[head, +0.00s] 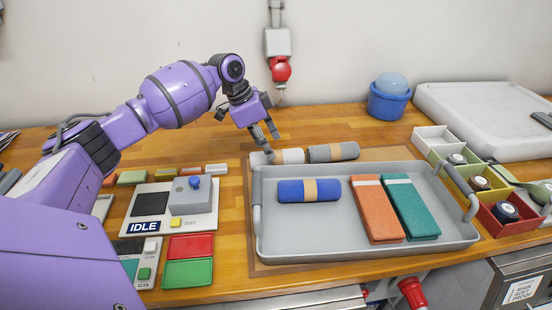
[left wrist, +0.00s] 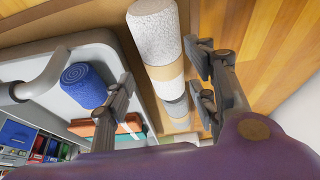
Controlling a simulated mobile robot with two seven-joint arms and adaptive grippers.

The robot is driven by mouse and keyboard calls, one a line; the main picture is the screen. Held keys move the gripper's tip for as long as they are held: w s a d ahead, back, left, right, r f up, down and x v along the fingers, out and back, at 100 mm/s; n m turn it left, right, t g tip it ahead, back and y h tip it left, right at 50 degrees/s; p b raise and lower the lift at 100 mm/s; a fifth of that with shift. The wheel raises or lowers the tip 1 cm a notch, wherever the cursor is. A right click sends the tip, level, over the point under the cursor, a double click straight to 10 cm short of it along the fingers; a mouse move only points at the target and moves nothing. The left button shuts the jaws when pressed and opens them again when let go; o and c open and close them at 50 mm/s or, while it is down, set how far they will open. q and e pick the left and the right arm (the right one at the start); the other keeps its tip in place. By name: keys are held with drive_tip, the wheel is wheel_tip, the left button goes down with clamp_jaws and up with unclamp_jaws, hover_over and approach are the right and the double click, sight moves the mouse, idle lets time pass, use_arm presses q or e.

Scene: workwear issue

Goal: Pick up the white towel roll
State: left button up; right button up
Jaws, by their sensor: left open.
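The white towel roll (head: 292,156) lies on the wooden table behind the grey tray, partly hidden by my gripper's fingers in the head view. In the left wrist view the white towel roll (left wrist: 154,32) shows large, with a tan band round it. My left gripper (head: 268,145) is open at the roll, pointing down. In the left wrist view my left gripper (left wrist: 160,82) has its fingers on either side of the roll, apparently not closed on it. My right gripper is not in view.
A grey roll (head: 333,152) lies end to end with the white one. The tray (head: 330,245) holds a blue roll (head: 309,190), orange folded cloth (head: 376,210) and teal folded cloth (head: 410,208). Coloured bins (head: 505,226) stand at right, a control panel (head: 150,228) at left.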

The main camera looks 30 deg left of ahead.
sight(275, 152)
use_arm(q)
drive_tip(key=x, duration=0.5)
drive_tip(key=shift+w, duration=0.35)
drive_tip(key=c, duration=1)
